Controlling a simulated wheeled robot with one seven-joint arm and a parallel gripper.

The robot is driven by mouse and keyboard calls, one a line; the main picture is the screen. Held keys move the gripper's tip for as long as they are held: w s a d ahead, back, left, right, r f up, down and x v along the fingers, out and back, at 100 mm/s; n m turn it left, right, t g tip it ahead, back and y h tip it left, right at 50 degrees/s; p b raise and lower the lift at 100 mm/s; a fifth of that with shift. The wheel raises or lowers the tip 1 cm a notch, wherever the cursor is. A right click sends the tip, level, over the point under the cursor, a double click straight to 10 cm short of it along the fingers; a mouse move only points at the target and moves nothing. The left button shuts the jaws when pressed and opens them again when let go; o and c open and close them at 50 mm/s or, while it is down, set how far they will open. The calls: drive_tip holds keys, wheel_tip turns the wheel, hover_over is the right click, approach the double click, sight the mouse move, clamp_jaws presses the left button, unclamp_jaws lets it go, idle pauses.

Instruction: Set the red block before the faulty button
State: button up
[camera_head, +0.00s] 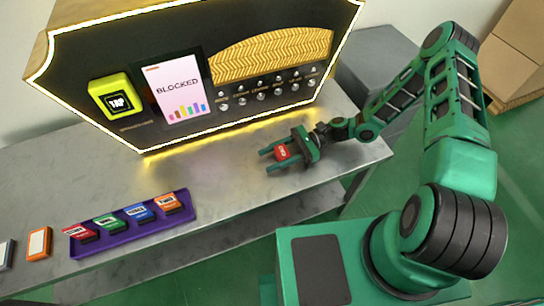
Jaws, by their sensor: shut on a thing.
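The red block (282,152) is small, with a white-marked top, and sits between the fingers of my gripper (274,160). My gripper is shut on it, low over the grey counter in front of the machine's right part; I cannot tell whether the block touches the counter. The vending machine (135,62) has a black front with a lit edge. Its round silver buttons (261,97) stand in two rows under a gold patterned panel. Their labels are too small to read, and which button is faulty cannot be told. The machine's screen (177,90) reads "BLOCKED".
A purple tray (186,222) at the counter's front left holds several coloured blocks, one of them red. An orange-framed card (39,243) lies left of it. A yellow "TAP" reader (117,97) is on the machine. The counter (225,180) between tray and gripper is clear.

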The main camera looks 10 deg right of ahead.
drive_tip(key=shift+f, duration=0.35)
drive_tip(key=shift+s+f, duration=0.1)
drive_tip(key=shift+f, duration=0.2)
drive_tip(key=o, duration=1)
drive_tip(key=shift+s, duration=0.1)
drive_tip(key=shift+o, duration=0.2)
drive_tip(key=shift+w+d+r, duration=0.1)
drive_tip(key=shift+w+r, duration=0.2)
drive_tip(key=shift+r, duration=0.15)
drive_tip(key=v, duration=1)
drive_tip(key=shift+w+d+r, duration=0.1)
drive_tip(key=shift+d+r, duration=0.2)
drive_tip(key=shift+r, duration=0.1)
drive_tip(key=shift+w+d+r, duration=0.1)
drive_tip(key=shift+d, duration=0.45)
